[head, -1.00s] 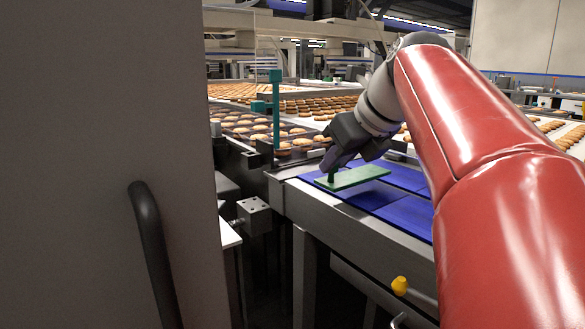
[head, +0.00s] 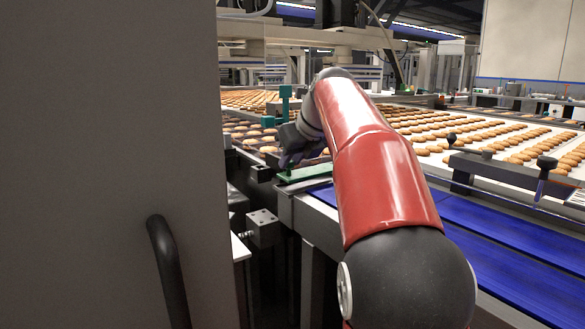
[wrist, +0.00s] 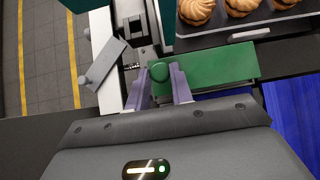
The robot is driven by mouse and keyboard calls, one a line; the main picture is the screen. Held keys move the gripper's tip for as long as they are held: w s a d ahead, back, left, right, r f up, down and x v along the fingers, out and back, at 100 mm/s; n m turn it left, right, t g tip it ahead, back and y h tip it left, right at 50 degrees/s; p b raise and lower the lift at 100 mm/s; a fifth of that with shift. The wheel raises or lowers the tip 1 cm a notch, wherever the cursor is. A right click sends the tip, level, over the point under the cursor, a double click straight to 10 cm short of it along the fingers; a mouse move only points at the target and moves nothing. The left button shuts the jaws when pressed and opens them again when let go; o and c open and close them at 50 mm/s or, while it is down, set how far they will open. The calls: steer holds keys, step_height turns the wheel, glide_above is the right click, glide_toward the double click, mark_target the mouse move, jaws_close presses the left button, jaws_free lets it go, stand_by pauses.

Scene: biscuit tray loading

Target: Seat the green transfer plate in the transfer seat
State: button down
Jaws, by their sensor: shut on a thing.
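The green transfer plate (head: 308,173) is a flat bar with a round green knob at one end. In the wrist view the plate (wrist: 222,64) extends to the right from the fingers, beside a dark biscuit tray (wrist: 240,36). In the head view my gripper (head: 287,162) and the plate are at the far left end of the blue conveyor, close to the teal post. I cannot make out the transfer seat clearly, or whether the plate touches anything beneath it.
The teal post (head: 285,104) stands just behind my gripper. The blue conveyor (head: 500,235) is clear on the right. Rows of biscuits (head: 450,125) lie beyond. A grey block (head: 263,226) sits below the conveyor end. A large grey panel (head: 100,150) fills the left.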

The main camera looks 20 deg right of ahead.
steer(key=shift+f, duration=1.25)
steer(key=shift+f, duration=0.1)
steer(key=c, duration=1.2)
jaws_free()
steer(key=shift+c, duration=0.2)
steer(key=p+v, duration=0.1)
steer(key=v, duration=1.1)
